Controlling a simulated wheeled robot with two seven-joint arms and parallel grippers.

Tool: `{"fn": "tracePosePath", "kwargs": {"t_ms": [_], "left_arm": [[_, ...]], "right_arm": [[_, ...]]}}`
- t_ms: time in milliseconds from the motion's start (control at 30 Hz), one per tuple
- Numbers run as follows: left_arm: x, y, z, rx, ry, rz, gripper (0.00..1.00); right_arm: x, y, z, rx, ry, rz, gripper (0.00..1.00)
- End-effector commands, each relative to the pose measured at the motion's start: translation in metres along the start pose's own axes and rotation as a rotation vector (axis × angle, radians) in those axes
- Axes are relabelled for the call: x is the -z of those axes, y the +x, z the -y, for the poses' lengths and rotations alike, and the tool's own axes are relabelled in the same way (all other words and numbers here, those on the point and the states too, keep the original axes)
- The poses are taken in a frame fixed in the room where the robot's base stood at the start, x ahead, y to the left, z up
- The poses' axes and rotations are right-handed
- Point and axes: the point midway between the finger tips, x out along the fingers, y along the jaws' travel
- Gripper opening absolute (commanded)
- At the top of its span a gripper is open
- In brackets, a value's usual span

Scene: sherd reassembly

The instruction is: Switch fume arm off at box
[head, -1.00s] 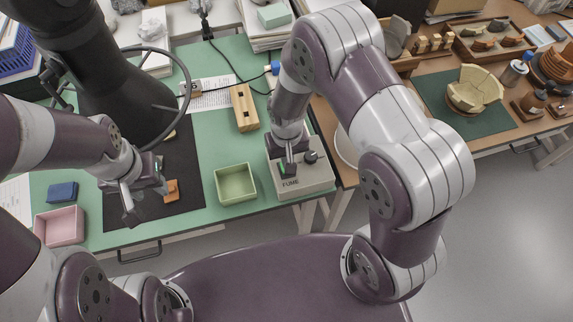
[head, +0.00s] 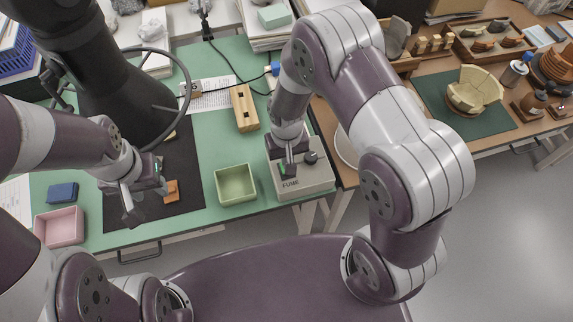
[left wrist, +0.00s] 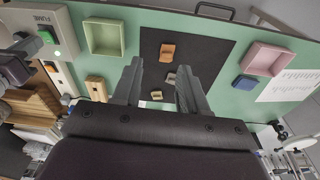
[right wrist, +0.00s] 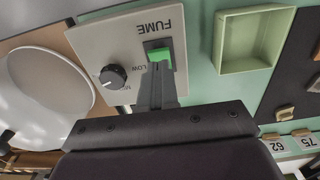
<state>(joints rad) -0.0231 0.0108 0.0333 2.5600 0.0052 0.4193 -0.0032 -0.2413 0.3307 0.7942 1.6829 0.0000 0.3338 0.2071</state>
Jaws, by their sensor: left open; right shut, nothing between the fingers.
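The fume box (head: 305,182) is a pale grey box marked FUME at the front right of the green bench. It also shows in the left wrist view (left wrist: 62,22). In the right wrist view its green rocker switch (right wrist: 160,54) and black knob (right wrist: 112,76) show on the top face. My right gripper (right wrist: 158,68) is shut and empty, its fingertips over the near edge of the green switch, partly hiding it. Whether they touch I cannot tell. A small pale-green light (left wrist: 57,53) shows beside the switch. My left gripper (left wrist: 160,68) is open and empty above the black mat.
A green tray (head: 235,184) stands left of the box. A pink tray (head: 60,227), a blue block (head: 62,192) and an orange sherd (head: 171,191) lie farther left. A wooden block (head: 244,108) lies behind. A white round dish (right wrist: 50,82) is beside the box.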

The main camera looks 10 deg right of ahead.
Motion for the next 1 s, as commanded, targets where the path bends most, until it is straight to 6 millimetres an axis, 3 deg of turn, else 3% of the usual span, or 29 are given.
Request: {"fn": "tracePosePath", "kwargs": {"t_ms": [1000], "left_arm": [[-0.0005, 0.0043, 0.0, 0.0, 0.0, 0.0, 0.43]], "right_arm": [[-0.0001, 0.0062, 0.0, 0.0, 0.0, 0.0, 0.0]]}}
